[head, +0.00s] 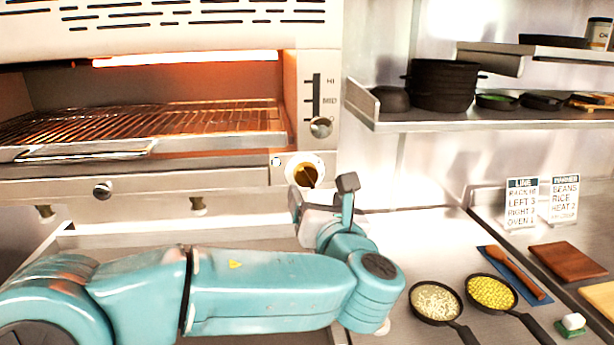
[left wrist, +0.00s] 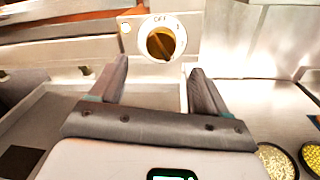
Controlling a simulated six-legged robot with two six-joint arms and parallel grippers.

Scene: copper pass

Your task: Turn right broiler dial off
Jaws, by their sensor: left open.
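The right broiler dial (head: 305,172) is a round amber-brown knob on a white plate, on the broiler's front at its right end. In the left wrist view the dial (left wrist: 161,43) shows with OFF printed above the knob. The knob's ridge looks slanted away from the OFF mark, but its exact setting is hard to read. My left gripper (head: 320,190) is open and empty, just below and in front of the dial. In the left wrist view its two fingers (left wrist: 159,73) are spread either side of the dial, apart from it. My right gripper is not in view.
The broiler rack (head: 150,125) sits under a glowing element. A slider knob (head: 320,127) is above the dial. Two small pans, rice (head: 436,301) and yellow corn-like food (head: 491,292), stand on the counter at right. A shelf (head: 480,120) holds dark pots.

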